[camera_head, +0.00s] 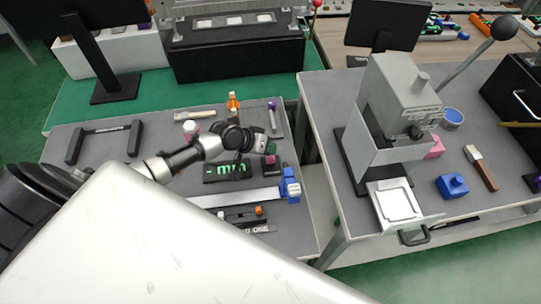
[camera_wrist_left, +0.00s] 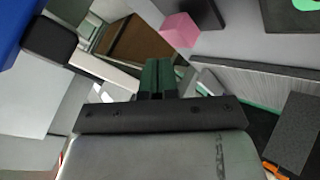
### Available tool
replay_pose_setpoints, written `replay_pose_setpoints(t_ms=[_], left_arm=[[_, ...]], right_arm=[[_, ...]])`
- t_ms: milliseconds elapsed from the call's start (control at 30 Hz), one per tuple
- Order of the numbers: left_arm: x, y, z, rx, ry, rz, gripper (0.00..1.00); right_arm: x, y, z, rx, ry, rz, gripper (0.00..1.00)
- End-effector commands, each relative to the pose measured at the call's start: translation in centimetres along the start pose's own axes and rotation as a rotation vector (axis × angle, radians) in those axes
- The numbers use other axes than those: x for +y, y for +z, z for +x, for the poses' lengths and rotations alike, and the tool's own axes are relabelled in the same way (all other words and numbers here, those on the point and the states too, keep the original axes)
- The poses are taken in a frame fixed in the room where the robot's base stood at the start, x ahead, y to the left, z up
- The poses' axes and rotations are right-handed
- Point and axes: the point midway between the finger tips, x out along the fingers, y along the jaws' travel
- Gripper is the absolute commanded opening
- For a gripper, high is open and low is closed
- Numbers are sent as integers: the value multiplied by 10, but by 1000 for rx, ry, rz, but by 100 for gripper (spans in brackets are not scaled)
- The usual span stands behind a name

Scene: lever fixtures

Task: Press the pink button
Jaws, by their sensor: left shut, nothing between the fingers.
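A small pink block (camera_wrist_left: 180,30), the button by its colour, shows beyond my fingertips in the left wrist view, beside a dark base. My right gripper is not in view.
A black display (camera_head: 226,171) with green digits and a caliper with a blue slider (camera_head: 290,186) lie close by. A gap separates the two tables.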

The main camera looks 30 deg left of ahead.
Motion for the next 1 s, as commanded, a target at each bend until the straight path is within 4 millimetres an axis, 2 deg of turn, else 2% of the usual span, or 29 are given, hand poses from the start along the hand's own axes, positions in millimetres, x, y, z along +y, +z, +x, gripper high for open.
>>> replay_pose_setpoints(t_ms=[500, 1000], left_arm=[[25, -25, -34, 0, 0, 0, 0], [25, -25, -34, 0, 0, 0, 0]], right_arm=[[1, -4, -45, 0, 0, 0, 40], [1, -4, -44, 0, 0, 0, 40]])
